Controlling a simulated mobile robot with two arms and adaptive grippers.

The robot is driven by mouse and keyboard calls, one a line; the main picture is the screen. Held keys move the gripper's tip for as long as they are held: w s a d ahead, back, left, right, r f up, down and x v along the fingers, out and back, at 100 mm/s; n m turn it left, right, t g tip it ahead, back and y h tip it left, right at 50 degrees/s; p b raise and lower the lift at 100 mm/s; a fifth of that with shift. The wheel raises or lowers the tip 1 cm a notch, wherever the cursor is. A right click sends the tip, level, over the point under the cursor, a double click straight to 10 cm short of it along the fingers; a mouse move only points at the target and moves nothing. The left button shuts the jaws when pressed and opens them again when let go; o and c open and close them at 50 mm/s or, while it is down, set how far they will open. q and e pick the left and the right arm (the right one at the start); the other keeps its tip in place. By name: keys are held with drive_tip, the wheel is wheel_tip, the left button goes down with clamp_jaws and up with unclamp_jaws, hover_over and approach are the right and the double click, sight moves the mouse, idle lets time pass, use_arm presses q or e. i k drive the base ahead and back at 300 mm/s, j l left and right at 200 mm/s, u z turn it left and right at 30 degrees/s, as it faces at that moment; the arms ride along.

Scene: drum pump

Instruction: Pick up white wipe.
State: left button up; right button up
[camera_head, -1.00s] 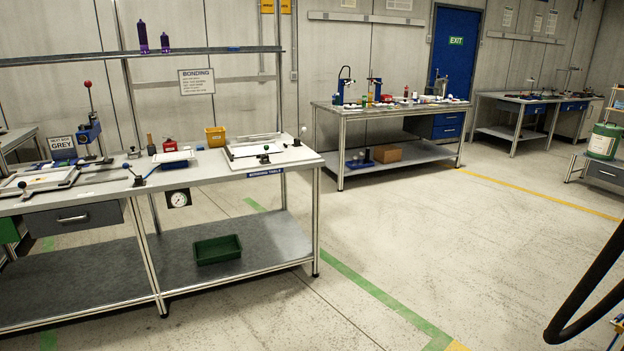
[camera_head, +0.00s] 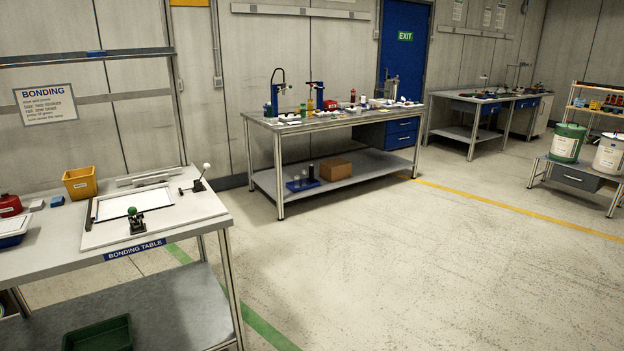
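I cannot pick out a white wipe for certain. A blue tray with a white flat top (camera_head: 10,230) is cut off at the left edge of the bonding table (camera_head: 190,236); I cannot tell whether the white part is a wipe. Small white items also lie on the far workbench (camera_head: 262,122), too small to identify. Neither of my grippers is in view.
A yellow bin (camera_head: 80,183) and a white framed fixture (camera_head: 135,203) stand on the bonding table. A green drum (camera_head: 566,143) and a white drum (camera_head: 609,155) stand on a low stand at the right. The floor (camera_head: 400,270) between is clear.

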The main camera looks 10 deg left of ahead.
sight(38, 205)
drive_tip(key=i, duration=2.3)
drive_tip(key=i+u, duration=0.3)
drive_tip(key=i, duration=0.35)
drive_tip(key=i+u, duration=0.3)
drive_tip(key=i, duration=0.35)
drive_tip(key=i+l+u, duration=0.3)
drive_tip(key=i, duration=0.35)
drive_tip(key=i+j+u, duration=0.1)
drive_tip(key=i+u, duration=0.2)
drive_tip(key=i, duration=0.5)
drive_tip(key=i+l+u, duration=0.1)
drive_tip(key=i+u, duration=0.25)
drive_tip(key=i, duration=0.45)
drive_tip(key=i+u, duration=0.3)
drive_tip(key=i, duration=0.25)
drive_tip(key=i+u, duration=0.3)
drive_tip(key=i, duration=0.3)
drive_tip(key=i+l+u, duration=0.3)
drive_tip(key=i, duration=0.2)
drive_tip(key=i+j+u, duration=0.25)
drive_tip(key=i+u, duration=0.55)
drive_tip(key=i, duration=0.15)
drive_tip(key=i+u, duration=0.4)
drive_tip(key=i+l+u, duration=0.4)
drive_tip(key=i, duration=0.15)
drive_tip(key=j, duration=0.1)
